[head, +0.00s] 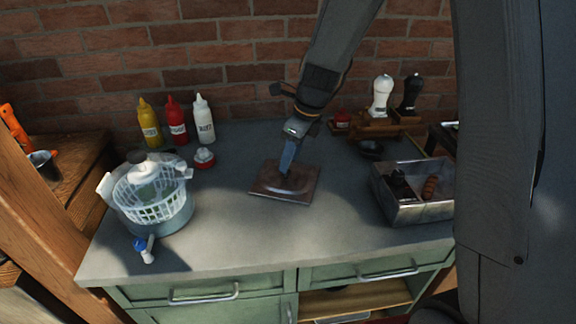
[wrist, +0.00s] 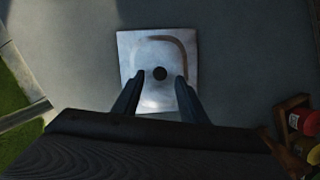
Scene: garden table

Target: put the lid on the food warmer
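The lid (head: 265,188) is a square, worn metal plate lying flat on the grey counter near its middle. In the wrist view the lid (wrist: 130,45) shows a round dark knob (wrist: 160,73) at its centre. My gripper (head: 287,168) points down over the lid. In the wrist view my gripper (wrist: 160,76) is open, with one finger on each side of the knob and gaps between. I cannot tell how high the fingertips are above the plate. The food warmer (head: 418,212) is an open rectangular metal box to the right, with sausages and dark pieces inside.
A salad spinner (head: 155,205) stands at the left. Mustard (head: 150,125), red (head: 176,122) and white (head: 204,120) bottles stand behind. White (head: 381,97) and black (head: 410,93) mills stand on a wooden rack at the back right. Counter between lid and warmer is clear.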

